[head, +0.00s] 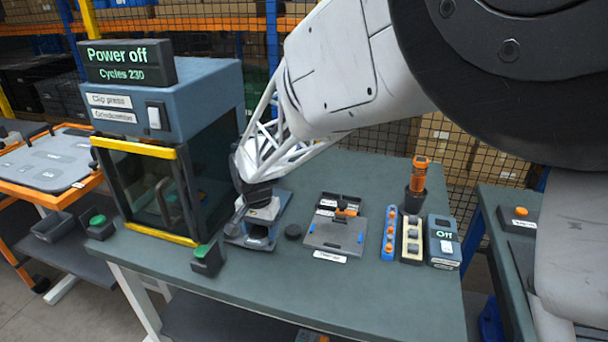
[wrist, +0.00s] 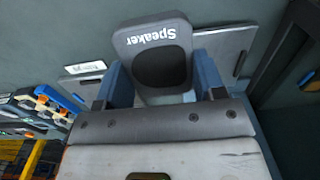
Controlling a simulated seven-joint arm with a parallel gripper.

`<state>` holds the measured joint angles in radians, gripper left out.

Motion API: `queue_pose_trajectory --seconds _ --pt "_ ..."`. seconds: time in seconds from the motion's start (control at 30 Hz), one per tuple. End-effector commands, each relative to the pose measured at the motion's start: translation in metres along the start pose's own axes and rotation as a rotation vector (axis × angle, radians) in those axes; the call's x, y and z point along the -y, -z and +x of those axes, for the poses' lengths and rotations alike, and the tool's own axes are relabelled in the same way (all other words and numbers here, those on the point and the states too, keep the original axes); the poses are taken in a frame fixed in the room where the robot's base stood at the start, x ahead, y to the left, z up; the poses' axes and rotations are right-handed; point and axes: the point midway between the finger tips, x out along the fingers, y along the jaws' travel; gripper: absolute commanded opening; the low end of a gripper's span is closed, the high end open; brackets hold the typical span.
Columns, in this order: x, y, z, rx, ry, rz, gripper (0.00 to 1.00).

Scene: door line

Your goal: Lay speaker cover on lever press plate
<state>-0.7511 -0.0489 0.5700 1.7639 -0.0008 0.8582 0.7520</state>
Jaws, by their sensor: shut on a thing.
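My gripper (wrist: 162,78) is shut on the speaker cover (wrist: 138,35), a dark grey piece marked "Speaker" with a dark recess, held between blue fingers. In the head view my gripper (head: 262,232) is low over the table beside the clip press. A light grey plate (wrist: 232,48) shows partly behind the cover in the wrist view; whether they touch cannot be told. Another grey plate (head: 335,236) with blue marks and an orange-knobbed part lies to the right in the head view. Which one is the lever press plate cannot be told, as the labels are too small.
The clip press (head: 165,150), with yellow bars and a "Power off" display, stands left of my gripper. A blue rack (head: 389,234), a cream rack (head: 411,240) and an "Off" box (head: 443,240) stand farther right.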

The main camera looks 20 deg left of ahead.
Motion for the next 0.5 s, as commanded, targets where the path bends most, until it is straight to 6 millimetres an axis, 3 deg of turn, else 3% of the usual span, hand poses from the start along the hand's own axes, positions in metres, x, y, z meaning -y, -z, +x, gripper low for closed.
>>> queue_pose_trajectory --seconds 0.5 --pt "0.049 0.054 0.007 0.000 0.000 0.000 0.30"
